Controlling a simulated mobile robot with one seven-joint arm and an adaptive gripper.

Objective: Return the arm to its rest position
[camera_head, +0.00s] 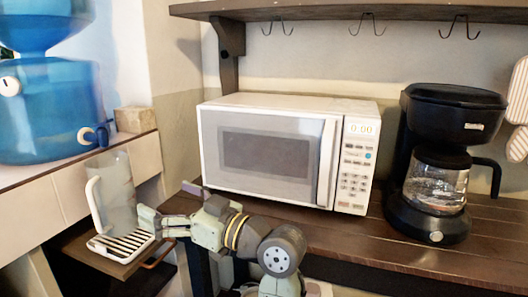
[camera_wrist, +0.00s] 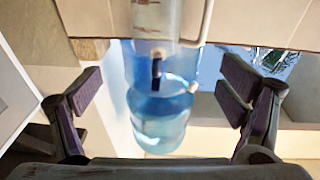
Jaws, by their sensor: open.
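My gripper (camera_head: 150,222) is at the lower left in the head view, beside the clear pitcher (camera_head: 117,195). The pitcher has a white handle and stands on a slatted drip tray (camera_head: 125,243). In the wrist view my gripper (camera_wrist: 160,100) shows two dark fingers spread wide with nothing between them. The pitcher (camera_wrist: 165,22) shows at the top centre there, beyond the fingertips. My arm stretches from the bottom centre of the head view toward the left.
A blue water jug (camera_head: 50,105) with a tap stands on the left ledge. A white microwave (camera_head: 285,150) and a black coffee maker (camera_head: 440,165) stand on the dark wooden shelf (camera_head: 400,245). An upper shelf (camera_head: 350,10) with hooks hangs above. Wood lies close right of my gripper.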

